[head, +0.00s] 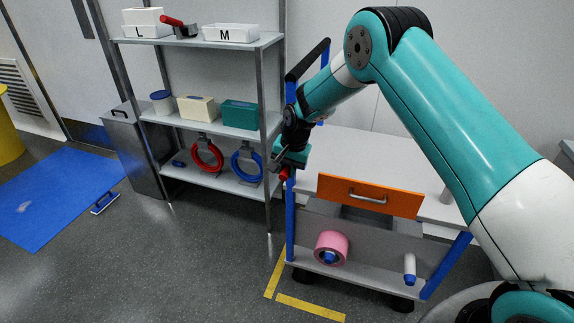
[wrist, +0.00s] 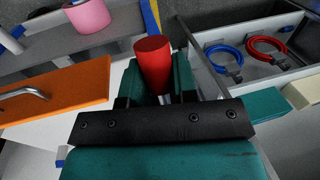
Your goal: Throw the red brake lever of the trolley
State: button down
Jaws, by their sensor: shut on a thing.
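The trolley has blue posts, a grey lower deck (head: 375,278) and an orange drawer front (head: 370,195); the drawer front also shows in the wrist view (wrist: 62,90). The red brake lever (head: 284,174) is at the trolley's left blue post. In the wrist view the lever's red grip (wrist: 153,62) stands between my gripper's fingers. My gripper (head: 281,160) is shut on the lever; in the wrist view its teal fingers (wrist: 155,85) lie on both sides of the red grip. The lever's pivot is hidden.
A metal shelf (head: 210,125) stands close on the left, with boxes and red and blue rings. A pink roll (head: 331,247) and a white bottle (head: 409,267) are on the trolley's lower deck. A blue mat (head: 58,200) lies at the far left.

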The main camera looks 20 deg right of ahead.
jog(key=shift+r+g+y+p, duration=0.5)
jog(key=shift+g+y+p, duration=0.1)
jog(key=shift+g+p, duration=0.1)
jog(key=c, duration=0.9)
grip_release()
jog(key=v, duration=1.7)
jog(key=shift+d+r, duration=0.1)
jog(key=shift+r, duration=0.1)
